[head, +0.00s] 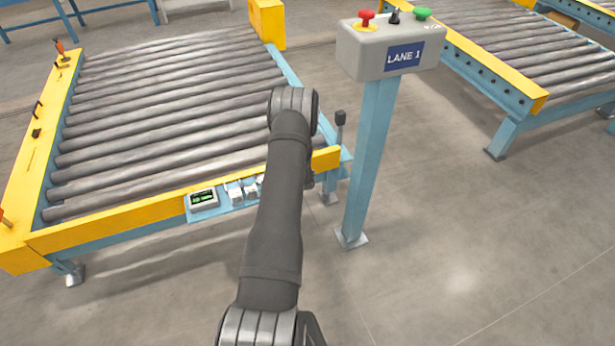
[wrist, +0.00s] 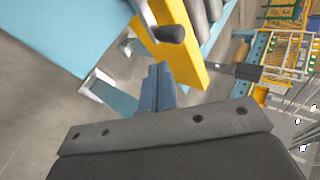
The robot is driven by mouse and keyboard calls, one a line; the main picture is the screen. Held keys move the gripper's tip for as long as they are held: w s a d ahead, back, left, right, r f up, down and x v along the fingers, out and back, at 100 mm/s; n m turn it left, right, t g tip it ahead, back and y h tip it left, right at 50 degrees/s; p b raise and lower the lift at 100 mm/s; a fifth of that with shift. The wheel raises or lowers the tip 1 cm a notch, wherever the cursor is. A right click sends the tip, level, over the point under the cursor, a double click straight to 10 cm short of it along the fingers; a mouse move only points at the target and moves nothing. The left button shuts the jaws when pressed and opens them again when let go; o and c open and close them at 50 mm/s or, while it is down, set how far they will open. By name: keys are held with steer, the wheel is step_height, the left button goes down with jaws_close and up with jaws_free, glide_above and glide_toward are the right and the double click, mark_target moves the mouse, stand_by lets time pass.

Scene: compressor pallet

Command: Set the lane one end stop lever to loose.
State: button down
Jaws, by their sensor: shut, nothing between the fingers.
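In the head view an upright lever with a dark block-shaped knob (head: 341,118) stands at the near right corner of the lane 1 conveyor. It looks like the end stop lever, but I see no label naming it. In the wrist view a dark handle on a thin rod (wrist: 240,70) lies right of the yellow beam, and a round black knob (wrist: 170,33) stands out in front of the beam. My gripper (wrist: 157,72) has its fingers shut and empty, pointing at the yellow beam, apart from both handles. In the head view my arm mostly hides the gripper.
The lane 1 control box (head: 390,50) with red, black and green controls stands on a blue post (head: 368,150) close right of my arm. A small display (head: 203,199) sits on the front rail. Handles (head: 38,108) line the left yellow rail.

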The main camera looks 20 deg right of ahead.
steer(key=s+r, duration=0.6)
steer(key=s, duration=0.3)
steer(key=shift+d+r, duration=0.35)
steer(key=shift+s, duration=0.1)
steer(key=w+f, duration=0.6)
steer(key=w, duration=0.5)
steer(key=shift+w+a+f, duration=0.25)
steer(key=shift+a, duration=0.15)
